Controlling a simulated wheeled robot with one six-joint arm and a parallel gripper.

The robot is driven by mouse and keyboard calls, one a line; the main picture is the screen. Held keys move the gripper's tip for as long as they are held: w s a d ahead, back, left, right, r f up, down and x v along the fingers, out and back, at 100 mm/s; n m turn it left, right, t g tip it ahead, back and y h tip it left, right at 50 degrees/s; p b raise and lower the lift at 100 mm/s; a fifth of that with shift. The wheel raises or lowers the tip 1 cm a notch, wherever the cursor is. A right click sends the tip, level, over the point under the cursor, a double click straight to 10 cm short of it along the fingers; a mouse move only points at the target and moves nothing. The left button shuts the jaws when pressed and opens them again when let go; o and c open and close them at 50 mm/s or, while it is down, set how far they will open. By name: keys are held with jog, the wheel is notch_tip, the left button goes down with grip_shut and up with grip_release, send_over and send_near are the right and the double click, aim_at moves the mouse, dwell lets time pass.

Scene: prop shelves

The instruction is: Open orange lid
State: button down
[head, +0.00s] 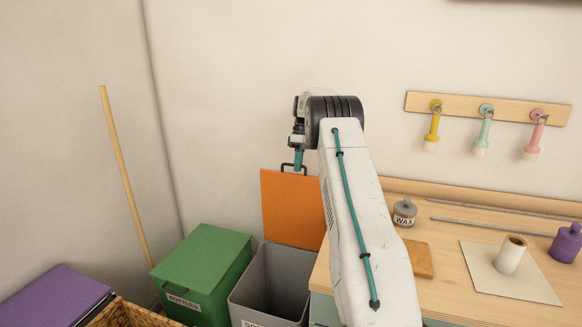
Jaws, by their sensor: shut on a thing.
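The orange lid (287,207) stands raised, close to upright, at the back of a grey bin (269,284). The bin's dark inside shows from above. A dark handle sits at the lid's top edge. My gripper (298,162) is at that handle, its teal fingers pointing down and shut on it. My white arm hides the right edge of the lid and part of the bin's right side. The label on the bin's front is cut off by the picture edge.
A green lidded bin (205,258) marked BOTTLES stands left of the grey bin, with a purple lid (52,297) and a wicker basket (128,314) further left. A wooden workbench (440,262) with a wax jar (405,212) and a white roll (511,255) is at right.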

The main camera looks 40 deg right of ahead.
jog(key=shift+f, duration=0.4)
jog(key=c, duration=1.5)
grip_release()
jog(key=shift+a, duration=0.1)
jog(key=shift+w+a+r, duration=0.1)
jog(key=shift+w, duration=0.05)
jog(key=shift+r, duration=0.1)
jog(key=v, duration=0.7)
jog(key=shift+r, duration=0.3)
jog(key=shift+w, duration=0.1)
